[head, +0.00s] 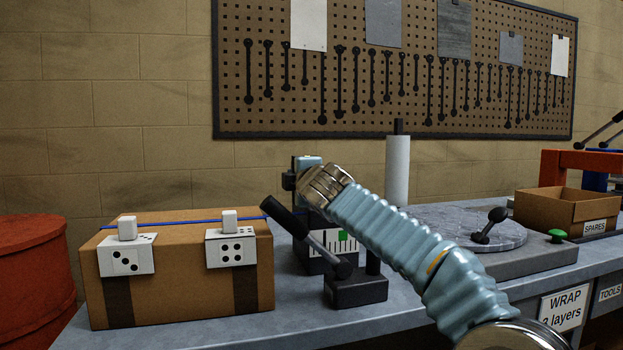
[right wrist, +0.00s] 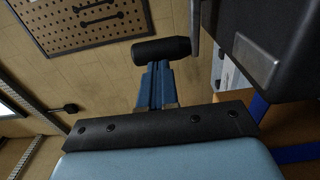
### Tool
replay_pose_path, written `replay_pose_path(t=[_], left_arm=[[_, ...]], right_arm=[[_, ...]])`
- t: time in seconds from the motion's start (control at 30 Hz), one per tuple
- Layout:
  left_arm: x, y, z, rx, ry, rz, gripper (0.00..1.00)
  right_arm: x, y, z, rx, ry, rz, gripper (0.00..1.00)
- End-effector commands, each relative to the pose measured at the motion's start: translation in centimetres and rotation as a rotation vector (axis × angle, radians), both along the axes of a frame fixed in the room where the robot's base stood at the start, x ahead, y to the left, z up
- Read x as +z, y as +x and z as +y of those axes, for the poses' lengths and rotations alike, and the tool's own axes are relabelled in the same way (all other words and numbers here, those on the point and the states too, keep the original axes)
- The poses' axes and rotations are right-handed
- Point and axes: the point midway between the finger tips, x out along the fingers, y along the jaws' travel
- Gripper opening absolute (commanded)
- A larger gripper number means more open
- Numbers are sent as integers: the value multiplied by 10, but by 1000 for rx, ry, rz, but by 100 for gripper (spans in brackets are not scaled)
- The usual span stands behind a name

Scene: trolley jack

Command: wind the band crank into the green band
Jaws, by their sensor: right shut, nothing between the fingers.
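The band crank (head: 303,235) has a black grip at its upper left end and a grey arm running down right to a dark base block. The green band (head: 343,237) is a green patch on a white marked scale behind the crank, partly covered by the crank and my arm. My right gripper (right wrist: 157,82) is shut and empty. In the right wrist view a black cylinder, apparently the crank's grip (right wrist: 162,50), lies across just beyond the fingertips; I cannot tell whether they touch. In the head view my right wrist is above the crank, its fingers hidden. My left gripper is not in view.
A cardboard box (head: 185,282) with a blue strap and two dotted white cards stands left of the crank. A white roll (head: 397,170) stands behind my right arm. A round grey turntable (head: 455,228) and a spares box (head: 566,212) are to the right. A red drum (head: 35,265) is far left.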

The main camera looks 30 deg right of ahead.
Motion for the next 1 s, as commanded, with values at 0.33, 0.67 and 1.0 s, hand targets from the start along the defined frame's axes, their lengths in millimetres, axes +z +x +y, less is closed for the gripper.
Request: replay_pose_path(t=[0.33,0.67,1.0], left_arm=[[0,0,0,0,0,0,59],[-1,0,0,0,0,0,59],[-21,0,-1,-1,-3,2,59]], right_arm=[[0,2,1,0,0,-1,0],[0,0,1,0,0,-1,0],[-2,-64,14,0,-2,-5,0]])
